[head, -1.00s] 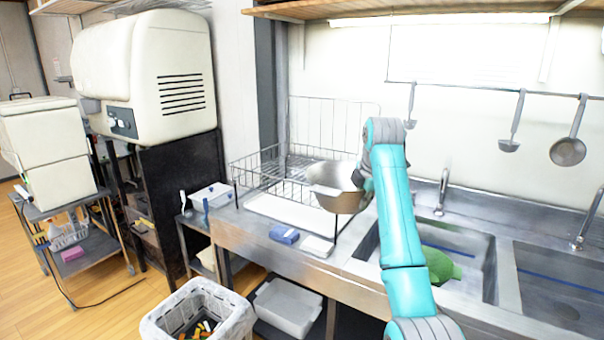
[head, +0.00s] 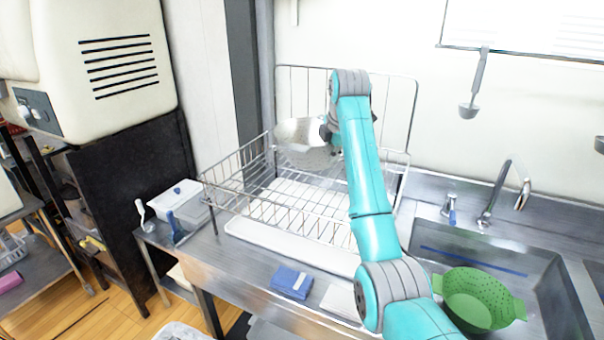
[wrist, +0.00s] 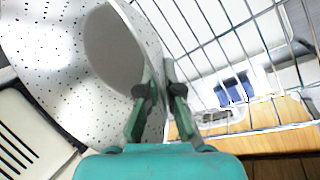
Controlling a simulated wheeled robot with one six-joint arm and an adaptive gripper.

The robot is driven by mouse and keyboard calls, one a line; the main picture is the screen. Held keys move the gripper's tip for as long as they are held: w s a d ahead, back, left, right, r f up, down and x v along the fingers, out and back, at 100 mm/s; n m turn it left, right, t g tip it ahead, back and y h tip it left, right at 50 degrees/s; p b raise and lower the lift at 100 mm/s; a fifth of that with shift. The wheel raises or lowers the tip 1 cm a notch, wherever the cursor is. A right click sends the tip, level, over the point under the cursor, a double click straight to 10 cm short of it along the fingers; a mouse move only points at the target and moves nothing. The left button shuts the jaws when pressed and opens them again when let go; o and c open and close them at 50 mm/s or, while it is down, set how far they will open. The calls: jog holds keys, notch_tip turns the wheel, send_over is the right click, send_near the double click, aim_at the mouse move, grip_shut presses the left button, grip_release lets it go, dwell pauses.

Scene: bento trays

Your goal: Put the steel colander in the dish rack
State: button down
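The steel colander (head: 303,138) is a shiny perforated bowl, held at the back left part of the dish rack in the head view. The dish rack (head: 240,172) is a wire basket with a tall back grid, standing on the counter over a white drip tray. My gripper (head: 329,130) is at the colander's right side. In the wrist view my gripper (wrist: 160,90) has its fingers closed on the wall of the colander (wrist: 60,50), with rack wires (wrist: 235,40) close on the right. I cannot tell whether the colander touches the rack's wires.
A green colander (head: 475,297) sits in the sink at the right. A blue sponge or cloth (head: 291,282) lies on the counter in front of the rack. A white tub (head: 180,203) stands at left. A ladle (head: 469,108) hangs on the wall rail.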

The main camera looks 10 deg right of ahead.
jog(key=shift+w+a+f, duration=0.1)
jog(key=shift+w, duration=0.35)
jog(key=shift+w+f, duration=0.15)
jog(key=shift+f, duration=0.15)
notch_tip(320, 180, down, 9)
jog(key=shift+f, duration=0.1)
jog(key=c, duration=1.3)
grip_release()
jog(key=shift+f, duration=0.1)
